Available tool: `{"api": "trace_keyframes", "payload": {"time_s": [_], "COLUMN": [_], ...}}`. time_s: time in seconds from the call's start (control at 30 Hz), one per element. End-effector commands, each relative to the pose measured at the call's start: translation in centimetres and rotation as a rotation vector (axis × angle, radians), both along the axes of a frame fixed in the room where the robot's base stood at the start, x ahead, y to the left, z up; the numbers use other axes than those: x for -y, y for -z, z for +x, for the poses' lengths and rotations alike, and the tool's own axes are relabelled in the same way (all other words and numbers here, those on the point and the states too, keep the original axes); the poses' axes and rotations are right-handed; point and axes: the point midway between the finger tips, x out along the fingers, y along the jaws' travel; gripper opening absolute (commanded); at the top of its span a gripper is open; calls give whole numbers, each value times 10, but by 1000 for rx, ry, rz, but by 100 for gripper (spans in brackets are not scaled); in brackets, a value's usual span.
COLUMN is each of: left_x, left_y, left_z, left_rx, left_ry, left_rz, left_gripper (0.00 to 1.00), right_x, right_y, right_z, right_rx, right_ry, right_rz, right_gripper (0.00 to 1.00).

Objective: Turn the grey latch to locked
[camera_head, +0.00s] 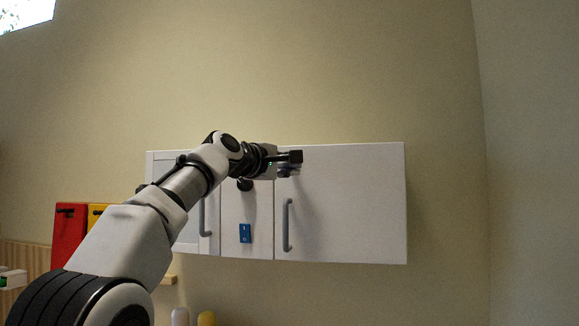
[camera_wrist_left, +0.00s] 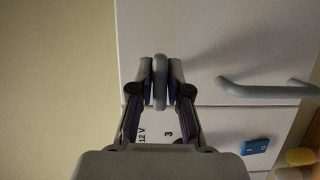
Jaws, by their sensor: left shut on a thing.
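The grey latch (camera_wrist_left: 160,72) shows in the left wrist view as a slim rounded bar between my fingertips. It lies over the white door near the seam with the narrow middle panel. My left gripper (camera_wrist_left: 162,88) is shut on it, one finger on each side. In the head view my left gripper (camera_head: 291,162) is at the top of the white wall cabinet (camera_head: 350,205), by the upper left corner of the right door. There the gripper hides most or all of the latch. My right gripper is in neither view.
A grey door handle (camera_head: 287,225) stands out below the gripper. A blue switch (camera_head: 245,233) and a black knob (camera_head: 245,184) are on the middle panel. Red (camera_head: 68,235) and yellow (camera_head: 97,214) boards are at left. The wall right of the cabinet is clear.

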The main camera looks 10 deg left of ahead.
Motion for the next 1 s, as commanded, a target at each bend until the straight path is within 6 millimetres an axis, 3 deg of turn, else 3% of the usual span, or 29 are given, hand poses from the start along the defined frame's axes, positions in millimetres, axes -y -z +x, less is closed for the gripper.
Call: {"api": "trace_keyframes", "payload": {"time_s": [0.1,0.13,0.17,0.2,0.67,0.87,1.0], "left_x": [0,0,0,0,-3,-12,-24], "left_y": [0,0,0,0,-3,-2,-2], "left_z": [0,0,0,0,-7,-26,-51], "left_rx": [1,1,1,1,2,-1,-1], "left_ry": [-1,-1,0,0,4,1,-1], "left_rz": [0,0,0,0,-1,-3,-4], "left_gripper": [0,27,37,41,41,41,41], "right_x": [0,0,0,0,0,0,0], "right_y": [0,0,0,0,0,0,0], "right_z": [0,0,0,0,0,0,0], "right_rx": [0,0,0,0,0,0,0], "right_ry": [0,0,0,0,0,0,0], "right_rz": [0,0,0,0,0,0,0], "right_gripper": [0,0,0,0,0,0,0]}}
